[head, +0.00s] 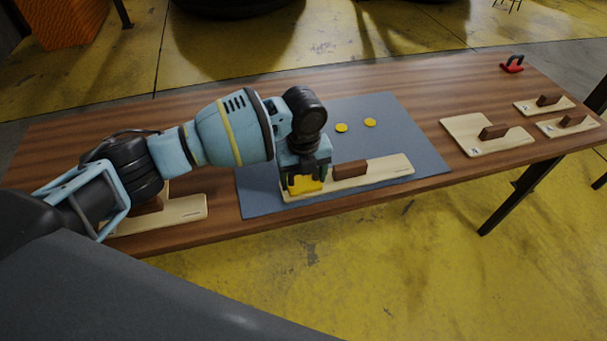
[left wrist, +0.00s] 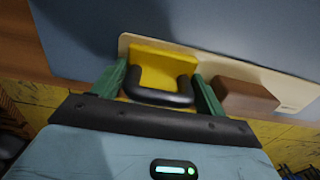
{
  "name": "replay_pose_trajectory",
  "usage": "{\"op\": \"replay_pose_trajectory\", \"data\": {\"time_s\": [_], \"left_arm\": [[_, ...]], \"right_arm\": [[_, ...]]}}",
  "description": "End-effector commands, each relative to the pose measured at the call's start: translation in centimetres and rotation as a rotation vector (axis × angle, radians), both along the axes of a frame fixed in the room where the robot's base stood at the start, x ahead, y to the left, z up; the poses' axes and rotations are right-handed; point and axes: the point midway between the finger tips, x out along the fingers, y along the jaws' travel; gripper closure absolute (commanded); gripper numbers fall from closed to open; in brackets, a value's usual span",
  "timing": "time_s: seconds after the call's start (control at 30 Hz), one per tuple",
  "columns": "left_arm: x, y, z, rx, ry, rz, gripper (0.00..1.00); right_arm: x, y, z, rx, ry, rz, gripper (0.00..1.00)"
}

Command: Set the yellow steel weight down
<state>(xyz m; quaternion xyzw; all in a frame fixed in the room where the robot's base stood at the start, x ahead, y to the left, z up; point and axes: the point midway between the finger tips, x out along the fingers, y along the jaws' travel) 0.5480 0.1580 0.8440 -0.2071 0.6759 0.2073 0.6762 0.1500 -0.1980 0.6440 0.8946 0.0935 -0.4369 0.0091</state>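The yellow steel weight (head: 305,184) is at the left end of a long pale board with a brown block on the blue-grey mat. In the left wrist view the weight (left wrist: 160,66) has a black handle and lies over the board's end. My left gripper (head: 306,178) points down over it. Its two green fingers (left wrist: 160,88) are close against both sides of the weight and its handle. The weight looks to be on or just above the board; its underside is hidden. My right gripper is in neither view.
The mat (head: 420,150) lies on a wooden table (head: 220,110). Two yellow discs (head: 341,128) lie behind the long board (head: 385,171). Several smaller boards with brown blocks (head: 465,140) are at the right, another (head: 185,211) at the left. A red weight (head: 512,68) stands at the far right.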

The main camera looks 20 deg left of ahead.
Motion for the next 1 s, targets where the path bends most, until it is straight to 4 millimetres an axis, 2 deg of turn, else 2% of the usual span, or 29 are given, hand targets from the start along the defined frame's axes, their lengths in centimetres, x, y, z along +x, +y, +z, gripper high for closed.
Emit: {"op": "replay_pose_trajectory", "data": {"time_s": [0.03, 0.17, 0.43, 0.57, 1.0], "left_arm": [[0.0, 0.0, 0.0, 0.0, 0.0, 0.0, 0.21], [0.0, 0.0, 0.0, 0.0, 0.0, 0.0, 0.06], [0.0, 0.0, 0.1, 0.0, 0.0, 0.0, 0.06], [0.1, 0.0, 0.9, -0.001, -0.002, 0.0, 0.06], [0.1, 0.0, 9.1, -0.001, -0.003, 0.0, 0.06]], "right_arm": [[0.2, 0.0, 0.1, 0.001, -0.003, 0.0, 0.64], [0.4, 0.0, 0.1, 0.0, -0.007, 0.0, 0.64], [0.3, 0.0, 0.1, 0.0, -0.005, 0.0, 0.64], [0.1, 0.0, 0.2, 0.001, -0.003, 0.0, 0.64], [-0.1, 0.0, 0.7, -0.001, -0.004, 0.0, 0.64]]}}
